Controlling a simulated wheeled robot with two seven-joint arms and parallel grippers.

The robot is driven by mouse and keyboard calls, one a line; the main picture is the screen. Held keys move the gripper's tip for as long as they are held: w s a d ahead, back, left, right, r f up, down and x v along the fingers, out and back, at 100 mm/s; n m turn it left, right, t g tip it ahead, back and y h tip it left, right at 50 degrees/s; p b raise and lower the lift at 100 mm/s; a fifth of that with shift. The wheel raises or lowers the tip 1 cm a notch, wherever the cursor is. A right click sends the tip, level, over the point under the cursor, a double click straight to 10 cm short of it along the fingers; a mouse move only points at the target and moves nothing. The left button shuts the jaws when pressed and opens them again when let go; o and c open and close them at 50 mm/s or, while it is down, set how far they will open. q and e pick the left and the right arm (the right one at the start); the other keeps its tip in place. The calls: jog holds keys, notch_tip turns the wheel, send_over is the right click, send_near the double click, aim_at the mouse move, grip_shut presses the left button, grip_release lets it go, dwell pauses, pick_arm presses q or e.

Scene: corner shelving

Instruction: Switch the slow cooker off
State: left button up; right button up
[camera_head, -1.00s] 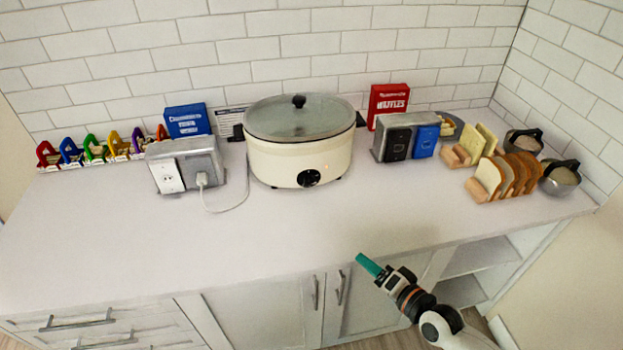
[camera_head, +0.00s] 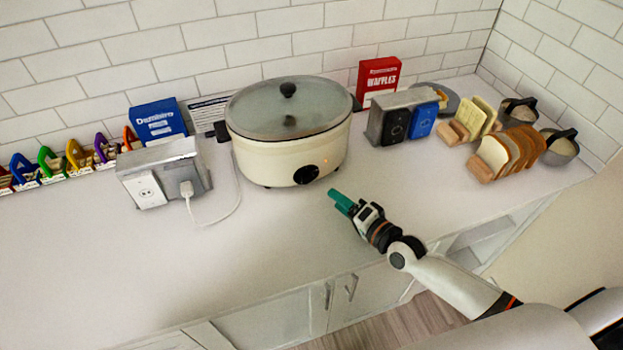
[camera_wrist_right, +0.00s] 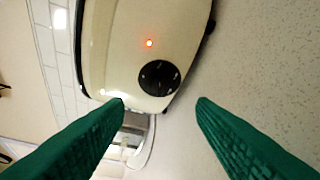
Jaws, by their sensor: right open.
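The cream slow cooker (camera_head: 285,150) with a glass lid stands on the counter against the back wall. Its black dial (camera_head: 306,174) is low on the front; the dial also shows in the right wrist view (camera_wrist_right: 158,78). A small red light (camera_wrist_right: 149,43) glows beside the dial. My right gripper (camera_head: 337,198) has green fingers and is just in front of the cooker, below and right of the dial, apart from it. In the right wrist view its fingers (camera_wrist_right: 160,110) are spread and empty, with the dial beyond them. My left gripper is not in view.
A power outlet box (camera_head: 165,172) with a white plug and cord stands left of the cooker. A grey box with black and blue switches (camera_head: 402,118), a red waffles box (camera_head: 378,79) and bread racks (camera_head: 507,152) stand to the right. The front counter is clear.

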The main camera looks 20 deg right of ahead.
aim_at(311, 181)
jog(key=x, duration=0.3)
jog(key=shift+w+a+r, duration=0.15)
jog(key=shift+w+r, duration=0.05)
jog(key=shift+w, duration=0.05)
jog(key=x, duration=0.4)
jog(key=shift+w+a+f, duration=0.15)
jog(key=shift+w+f, duration=0.1)
jog(key=shift+w, duration=0.1)
jog(key=shift+w+a+p, duration=0.25)
jog(key=shift+w+p, duration=0.05)
jog(key=shift+w, duration=0.25)
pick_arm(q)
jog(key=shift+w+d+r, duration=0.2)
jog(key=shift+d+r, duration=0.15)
pick_arm(e)
jog(key=shift+f, duration=0.1)
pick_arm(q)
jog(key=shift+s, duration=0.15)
pick_arm(e)
jog(key=shift+c, duration=0.2)
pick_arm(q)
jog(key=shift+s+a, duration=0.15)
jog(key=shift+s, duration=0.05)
pick_arm(e)
jog(key=c, duration=0.9)
